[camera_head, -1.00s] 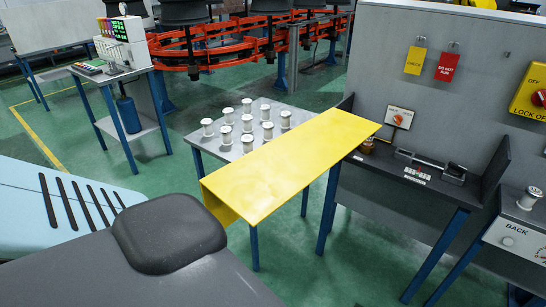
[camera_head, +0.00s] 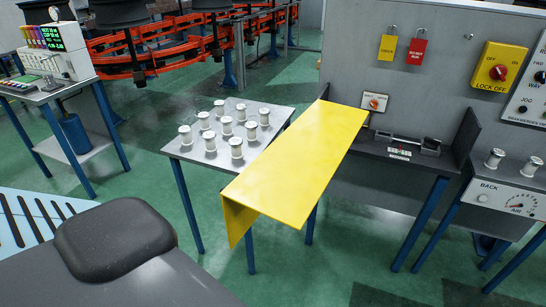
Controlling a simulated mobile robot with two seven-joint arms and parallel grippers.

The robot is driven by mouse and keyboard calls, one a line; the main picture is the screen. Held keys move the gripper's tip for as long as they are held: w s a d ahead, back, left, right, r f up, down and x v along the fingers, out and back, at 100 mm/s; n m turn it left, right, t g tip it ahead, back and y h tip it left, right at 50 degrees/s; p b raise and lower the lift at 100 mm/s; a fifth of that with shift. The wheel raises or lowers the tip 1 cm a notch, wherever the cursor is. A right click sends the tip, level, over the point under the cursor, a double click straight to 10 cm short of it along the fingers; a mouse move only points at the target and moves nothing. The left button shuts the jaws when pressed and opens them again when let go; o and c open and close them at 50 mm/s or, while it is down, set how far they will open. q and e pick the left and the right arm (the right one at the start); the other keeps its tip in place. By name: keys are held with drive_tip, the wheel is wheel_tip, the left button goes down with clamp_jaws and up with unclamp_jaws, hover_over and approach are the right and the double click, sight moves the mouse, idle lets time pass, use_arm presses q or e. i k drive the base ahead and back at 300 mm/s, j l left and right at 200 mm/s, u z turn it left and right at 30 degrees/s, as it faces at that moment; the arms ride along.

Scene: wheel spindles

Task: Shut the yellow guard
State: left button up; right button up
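The yellow guard (camera_head: 298,170) is a long flat panel with a bent-down flap at its near left end. It stretches from the near middle of the view back to the grey wall panel, between the bobbin table and the dark bench. It lies roughly level and covers the bench's left end and part of the table's right edge. I cannot tell where it is hinged. Neither of my grippers shows in this view.
A grey table (camera_head: 273,108) with several white bobbins stands left of the guard. The dark bench (camera_head: 420,163) holds a small metal fixture. An instrument cart (camera_head: 20,88) is at the far left. Tags and a lock-off switch (camera_head: 495,66) are on the wall panel (camera_head: 352,50). Green floor is open in front.

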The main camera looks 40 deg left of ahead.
sight(284, 183)
drive_tip(key=j+z, duration=0.1)
drive_tip(key=j, duration=0.35)
drive_tip(key=k+j+z, duration=0.1)
drive_tip(key=j, duration=0.4)
drive_tip(key=j+z, duration=0.15)
drive_tip(key=j, duration=0.75)
drive_tip(key=i+j, duration=0.1)
drive_tip(key=j, duration=0.2)
drive_tip(key=i+j, duration=0.15)
drive_tip(key=j, duration=0.2)
drive_tip(key=i+j+z, duration=0.1)
drive_tip(key=j, duration=0.2)
drive_tip(key=i+j, duration=0.1)
drive_tip(key=j, duration=0.2)
